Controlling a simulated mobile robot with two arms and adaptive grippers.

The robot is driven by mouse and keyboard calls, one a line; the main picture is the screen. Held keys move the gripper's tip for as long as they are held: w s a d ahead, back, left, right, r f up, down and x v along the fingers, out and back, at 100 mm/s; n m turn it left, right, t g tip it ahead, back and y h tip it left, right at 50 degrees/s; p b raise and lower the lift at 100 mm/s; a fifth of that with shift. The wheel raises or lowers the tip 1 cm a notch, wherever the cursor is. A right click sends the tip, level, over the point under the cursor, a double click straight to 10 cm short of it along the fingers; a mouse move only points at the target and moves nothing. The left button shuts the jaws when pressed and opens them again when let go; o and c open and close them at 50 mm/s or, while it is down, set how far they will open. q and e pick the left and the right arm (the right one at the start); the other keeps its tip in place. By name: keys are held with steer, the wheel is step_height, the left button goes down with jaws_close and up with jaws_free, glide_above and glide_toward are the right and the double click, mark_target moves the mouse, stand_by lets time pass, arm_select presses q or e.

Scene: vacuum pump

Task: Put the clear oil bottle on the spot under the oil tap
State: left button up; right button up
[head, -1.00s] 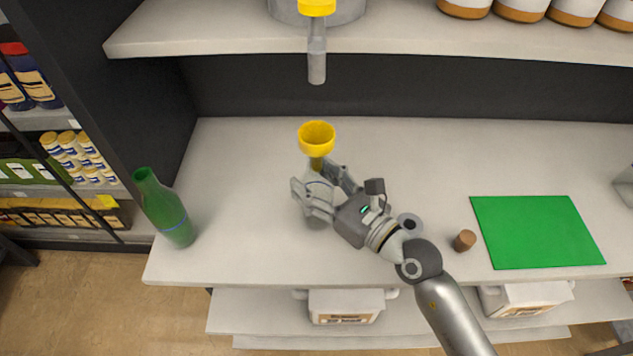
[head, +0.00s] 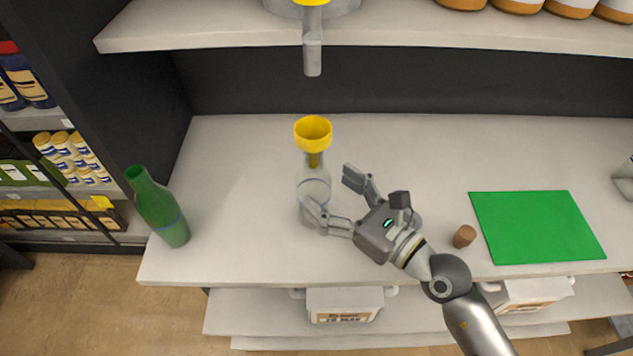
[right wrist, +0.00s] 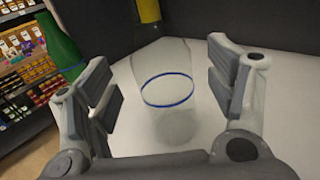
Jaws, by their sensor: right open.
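The clear oil bottle (head: 313,186) stands upright on the white counter with a yellow funnel (head: 313,131) in its neck. The grey oil tap (head: 312,52) hangs above and behind it, from the upper shelf. My right gripper (head: 333,197) is open, just to the right of the bottle, with one finger near the bottle's lower front. In the right wrist view the clear bottle (right wrist: 168,95), with its blue ring, stands ahead between the spread fingers, not gripped. My left gripper is not in view.
A green bottle (head: 158,208) stands at the counter's left edge. A brown cork (head: 464,236) and a green mat (head: 536,227) lie to the right. The upper shelf (head: 420,37) overhangs the back. The counter behind the bottle is clear.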

steer(key=b+v, duration=0.2)
steer(key=v, duration=0.5)
steer(key=shift+s+d, duration=0.1)
stand_by(0.4)
